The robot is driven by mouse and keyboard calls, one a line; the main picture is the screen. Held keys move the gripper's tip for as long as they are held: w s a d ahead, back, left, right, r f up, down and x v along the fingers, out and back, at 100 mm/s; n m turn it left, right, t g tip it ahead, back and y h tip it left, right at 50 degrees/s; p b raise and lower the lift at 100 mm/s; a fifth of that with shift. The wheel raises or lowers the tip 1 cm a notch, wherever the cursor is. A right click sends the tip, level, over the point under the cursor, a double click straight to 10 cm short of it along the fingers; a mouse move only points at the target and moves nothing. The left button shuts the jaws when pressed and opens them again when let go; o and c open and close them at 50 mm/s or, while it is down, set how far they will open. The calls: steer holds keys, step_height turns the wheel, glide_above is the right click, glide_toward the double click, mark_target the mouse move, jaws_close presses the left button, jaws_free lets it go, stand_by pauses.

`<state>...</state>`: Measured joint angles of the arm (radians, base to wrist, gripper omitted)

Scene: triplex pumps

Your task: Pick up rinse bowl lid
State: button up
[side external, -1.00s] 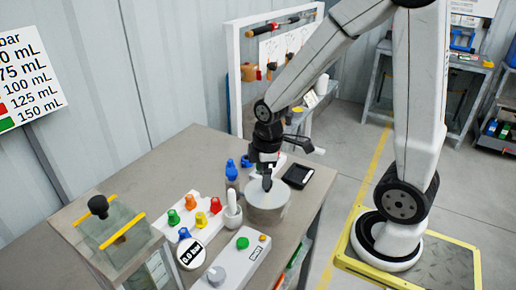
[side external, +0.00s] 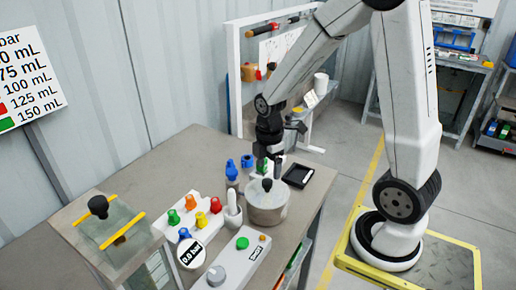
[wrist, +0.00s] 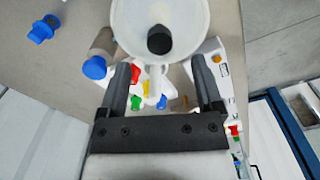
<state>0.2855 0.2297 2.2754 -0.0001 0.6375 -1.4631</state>
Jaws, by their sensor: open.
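The rinse bowl lid (side external: 257,194) is a pale round disc with a black knob (side external: 267,185) on top. It sits on the grey rinse bowl (side external: 266,213) near the table's right edge. The wrist view shows the lid (wrist: 195,22) at the top centre, with its dark knob (wrist: 159,40) near the middle. My gripper (side external: 266,170) is just behind and above the knob in the side view. In the wrist view its two dark fingers (wrist: 162,68) are spread apart, and the knob shows beyond their tips, roughly midway between them. Nothing is held.
A panel with coloured knobs (side external: 201,220) and a mortar with pestle (side external: 232,212) stand left of the bowl. Blue-capped bottles (side external: 231,170) are behind it. A black tray (side external: 298,176) lies to the right. A control box (side external: 238,258) is in front.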

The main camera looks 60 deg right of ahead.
mark_target(267, 181)
steer(key=shift+f, duration=0.75)
steer(key=shift+w+a+f, duration=0.1)
steer(key=shift+f, duration=2.45)
jaws_close()
